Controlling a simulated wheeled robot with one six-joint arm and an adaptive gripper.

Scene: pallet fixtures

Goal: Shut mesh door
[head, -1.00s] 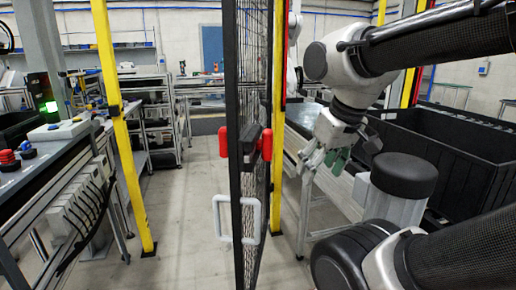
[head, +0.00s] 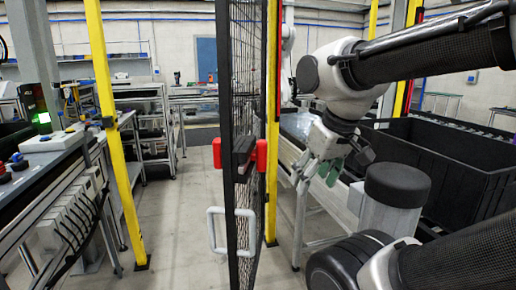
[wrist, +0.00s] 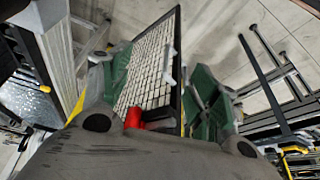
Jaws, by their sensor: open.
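The mesh door (head: 242,120) stands open in the head view, seen almost edge-on with its black frame upright. A white handle (head: 211,230) shows low on it, and a latch with red ends (head: 261,158) sits above the handle. My gripper (head: 322,170) is open, to the right of the door and apart from it in the head view. In the wrist view, the green-padded fingers of my gripper (wrist: 160,80) are spread, with the mesh door (wrist: 148,65) and a red latch part (wrist: 133,117) showing beyond and between them. No contact is visible.
A yellow post (head: 117,140) stands left of the door, and another (head: 272,120) just behind it. A black bin (head: 450,160) lies at right. A workbench (head: 50,170) runs along the left. Floor between bench and door is clear.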

